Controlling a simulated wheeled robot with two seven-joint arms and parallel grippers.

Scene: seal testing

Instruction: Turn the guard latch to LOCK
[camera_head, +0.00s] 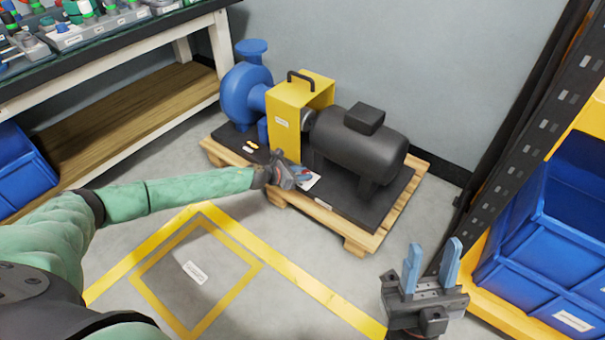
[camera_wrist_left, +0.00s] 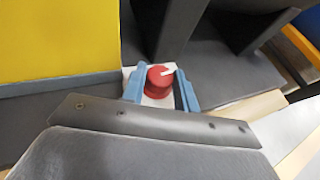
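The guard latch is a red round knob (camera_wrist_left: 159,80) with a white pointer mark, on a pale plate (camera_wrist_left: 130,72) beside the yellow guard. In the left wrist view its pointer aims to the upper right. My left gripper (camera_wrist_left: 161,90) has its two blue fingers on either side of the knob, with slight gaps showing, so it looks open around it. In the head view my left gripper (camera_head: 297,175) is at the front edge of the pump base and mostly hides the knob. No lettering is readable. My right gripper (camera_head: 432,268) is open and empty at the lower right.
The yellow guard (camera_head: 285,115) stands between a blue pump (camera_head: 242,95) and a dark motor (camera_head: 358,145) on a wooden pallet (camera_head: 360,243). A workbench (camera_head: 120,38) is at the left, and a rack with blue crates (camera_head: 545,235) at the right. Yellow-marked floor lies in front.

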